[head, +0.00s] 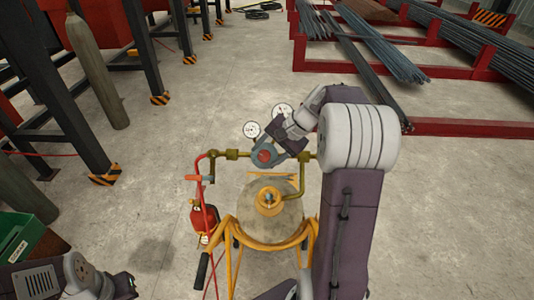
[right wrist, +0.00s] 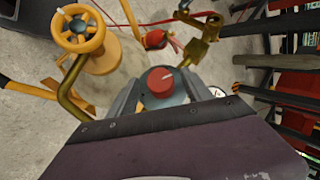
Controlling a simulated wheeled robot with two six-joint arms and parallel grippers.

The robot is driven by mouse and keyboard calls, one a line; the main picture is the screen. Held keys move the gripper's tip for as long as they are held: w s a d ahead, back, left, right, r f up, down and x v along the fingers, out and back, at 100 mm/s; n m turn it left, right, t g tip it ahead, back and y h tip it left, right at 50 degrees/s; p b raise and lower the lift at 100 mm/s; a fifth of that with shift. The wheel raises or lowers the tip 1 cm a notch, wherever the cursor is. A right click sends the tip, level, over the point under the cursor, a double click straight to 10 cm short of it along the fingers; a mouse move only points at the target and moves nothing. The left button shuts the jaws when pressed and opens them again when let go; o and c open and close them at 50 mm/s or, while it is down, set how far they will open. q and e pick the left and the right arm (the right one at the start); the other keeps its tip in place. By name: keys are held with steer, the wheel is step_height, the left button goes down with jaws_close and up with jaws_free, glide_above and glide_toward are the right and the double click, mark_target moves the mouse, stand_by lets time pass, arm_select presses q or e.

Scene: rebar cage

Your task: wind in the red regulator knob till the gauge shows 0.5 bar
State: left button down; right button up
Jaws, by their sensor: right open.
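The red regulator knob (head: 264,156) sits on a grey round regulator body in the brass pipework above the tank; its top with a pale line shows in the right wrist view (right wrist: 161,80). My right gripper (head: 263,153) is open, with its grey fingers on either side of the knob. I cannot tell whether they touch it. Two white gauges, one at left (head: 252,129) and one at right (head: 282,112), stand behind the regulator; their readings are too small to make out. My left arm shows at the bottom left; its gripper (head: 125,287) is too unclear to read.
The rounded tank (head: 285,222) stands in a yellow frame below the pipes. A red-handled valve (head: 199,178) and red hose are at its left. A grey gas cylinder (head: 97,70), black posts and red rebar racks (head: 470,128) stand farther off. Bare floor surrounds the tank.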

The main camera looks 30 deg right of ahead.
steer(key=b+v, duration=0.1)
steer(key=v, duration=0.8)
steer(key=shift+b, duration=0.3)
steer(key=shift+d+f, duration=0.1)
